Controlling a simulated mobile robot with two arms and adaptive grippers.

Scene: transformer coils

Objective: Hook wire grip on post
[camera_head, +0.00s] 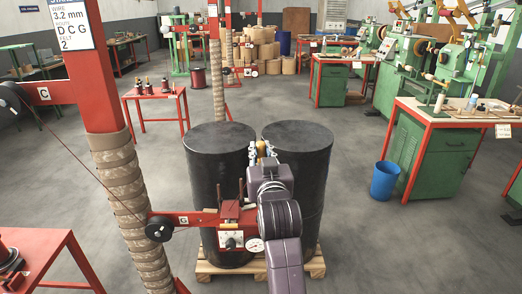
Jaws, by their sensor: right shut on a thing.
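My right gripper (262,154) is at the centre, in front of the two black drums, seen from behind. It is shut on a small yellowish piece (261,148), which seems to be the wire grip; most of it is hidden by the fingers. A tall post (121,185) stands at the left, red above and wrapped in tan rope below. It is well to the left of the gripper and apart from it. A thin dark wire (84,158) slants from an upper pulley (9,97) to a lower pulley (159,228). My left gripper is out of view.
Two black drums (221,165) stand on a wooden pallet (317,264). A red arm with a gauge (254,245) crosses in front of them. A blue bin (385,181) and a green workbench (432,162) stand right. Grey floor is clear between.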

